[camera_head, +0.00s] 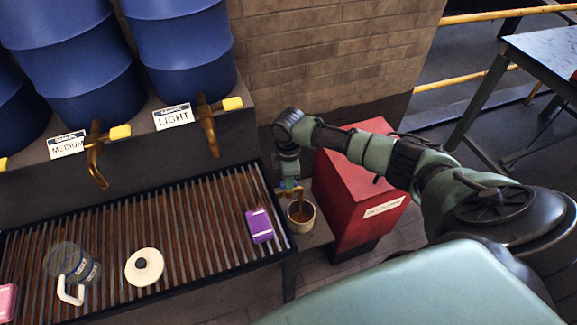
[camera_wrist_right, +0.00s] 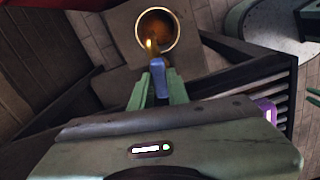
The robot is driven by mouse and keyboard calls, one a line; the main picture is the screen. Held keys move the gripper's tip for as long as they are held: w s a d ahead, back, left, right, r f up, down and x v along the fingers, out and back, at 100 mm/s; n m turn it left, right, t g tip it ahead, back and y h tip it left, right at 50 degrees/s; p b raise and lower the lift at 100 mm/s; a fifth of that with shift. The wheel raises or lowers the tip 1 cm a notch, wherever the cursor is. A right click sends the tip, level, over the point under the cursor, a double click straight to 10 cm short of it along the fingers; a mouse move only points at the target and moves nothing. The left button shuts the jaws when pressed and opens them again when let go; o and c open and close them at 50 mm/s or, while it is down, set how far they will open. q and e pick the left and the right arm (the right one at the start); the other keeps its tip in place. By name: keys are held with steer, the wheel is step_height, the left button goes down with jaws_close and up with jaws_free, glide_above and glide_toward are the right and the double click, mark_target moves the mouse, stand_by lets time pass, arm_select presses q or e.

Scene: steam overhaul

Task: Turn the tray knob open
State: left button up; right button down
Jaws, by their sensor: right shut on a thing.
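The tray knob (camera_wrist_right: 159,76) is a small blue handle with a brass-coloured part at its far end, at the tray's right end. My right gripper (camera_wrist_right: 161,88) has its two green fingers on either side of the knob and is shut on it. In the head view, the right gripper (camera_head: 290,188) points down at the right end of the slatted tray (camera_head: 200,205), where it hides most of the knob. A round tan cup (camera_head: 302,226) stands just below; its open mouth shows in the wrist view (camera_wrist_right: 178,36).
A red bin (camera_head: 352,195) stands close behind my right arm. A purple box (camera_head: 260,226), a white round lid (camera_head: 144,268) and a clear jug (camera_head: 72,264) are on the slats. Blue barrels (camera_head: 180,50) with yellow-handled taps stand behind.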

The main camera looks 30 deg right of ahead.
steer(key=shift+n, duration=1.1)
steer(key=c, duration=1.4)
jaws_free()
steer(key=shift+o, duration=0.2)
steer(key=shift+r, duration=0.15)
step_height(320, 180, up, 8)
steer(key=shift+f+b, duration=0.2)
steer(key=shift+b, duration=0.1)
